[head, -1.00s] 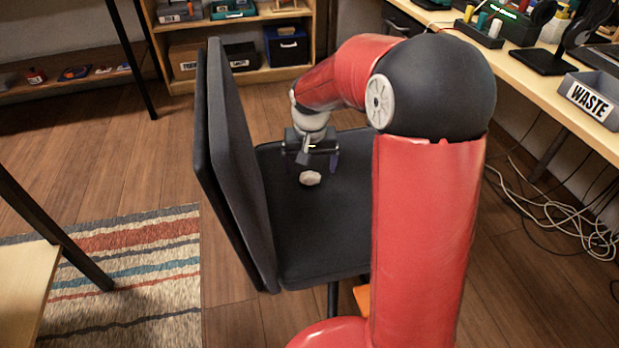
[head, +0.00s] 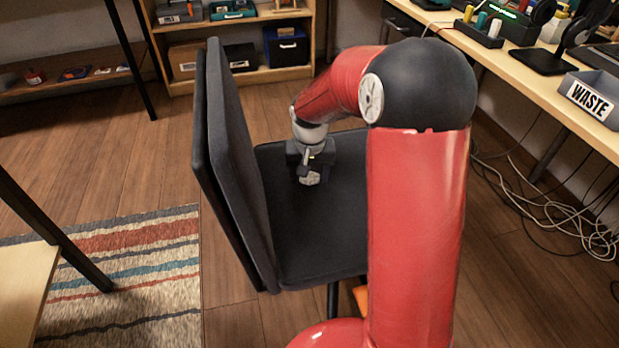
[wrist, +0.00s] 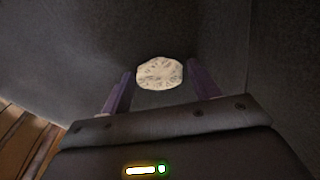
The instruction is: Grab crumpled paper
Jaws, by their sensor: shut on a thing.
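The crumpled paper (head: 311,179) is a small pale, wrinkled ball on the black chair seat (head: 318,230). In the wrist view, the paper (wrist: 160,73) lies between the two purple fingers. My gripper (head: 309,170) is low over the seat and shut on the paper. The gripper also shows in the wrist view (wrist: 159,78). In the head view its body hides the upper part of the paper, and I cannot tell whether the paper still touches the seat.
The tall chair back (head: 238,165) stands close left of my gripper. A grey bin labelled WASTE (head: 594,97) sits on the wooden desk (head: 545,88) at right. Loose cables (head: 565,215) lie on the floor below it. A striped rug (head: 125,260) lies at left.

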